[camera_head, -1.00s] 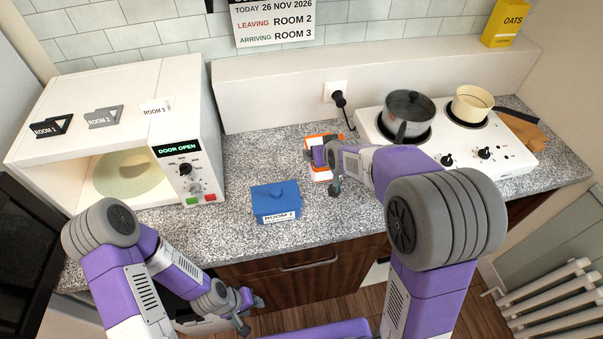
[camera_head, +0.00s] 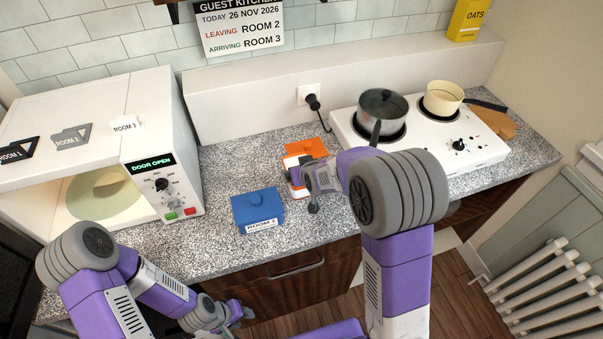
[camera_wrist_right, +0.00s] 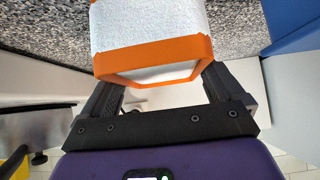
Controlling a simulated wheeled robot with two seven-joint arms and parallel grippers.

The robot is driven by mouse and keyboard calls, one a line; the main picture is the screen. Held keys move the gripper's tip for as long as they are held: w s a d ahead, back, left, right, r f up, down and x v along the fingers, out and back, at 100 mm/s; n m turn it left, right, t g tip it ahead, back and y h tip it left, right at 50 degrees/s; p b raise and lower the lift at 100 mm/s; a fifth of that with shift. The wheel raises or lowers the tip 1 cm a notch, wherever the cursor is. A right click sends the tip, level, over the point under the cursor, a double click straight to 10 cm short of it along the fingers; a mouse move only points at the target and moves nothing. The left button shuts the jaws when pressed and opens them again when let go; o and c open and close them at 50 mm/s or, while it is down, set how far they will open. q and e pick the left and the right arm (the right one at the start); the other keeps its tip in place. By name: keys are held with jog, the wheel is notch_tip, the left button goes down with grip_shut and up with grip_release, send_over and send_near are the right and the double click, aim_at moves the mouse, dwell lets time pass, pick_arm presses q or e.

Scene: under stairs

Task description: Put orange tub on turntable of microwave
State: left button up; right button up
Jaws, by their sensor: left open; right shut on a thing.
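The orange tub (camera_head: 304,148) has an orange lid and a white body and is by the counter's middle, right of the blue tub. My right gripper (camera_head: 298,177) is shut on it, partly covering its front. In the right wrist view the tub (camera_wrist_right: 150,58) sits between the two dark fingers (camera_wrist_right: 152,100). Whether it touches the counter is hard to tell. The white microwave (camera_head: 178,120) stands at the left, its display reading DOOR OPEN. My left gripper (camera_head: 238,314) is open and empty, low in front of the counter.
A blue tub (camera_head: 257,208) labelled ROOM 1 stands on the counter (camera_head: 215,240) between microwave and orange tub. A hob (camera_head: 470,145) with a dark pan (camera_head: 382,105) and a cream pot (camera_head: 443,98) is at the right. A radiator (camera_head: 540,290) stands lower right.

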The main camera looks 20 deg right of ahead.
jog(key=shift+f, duration=0.3)
jog(key=o, duration=1.3)
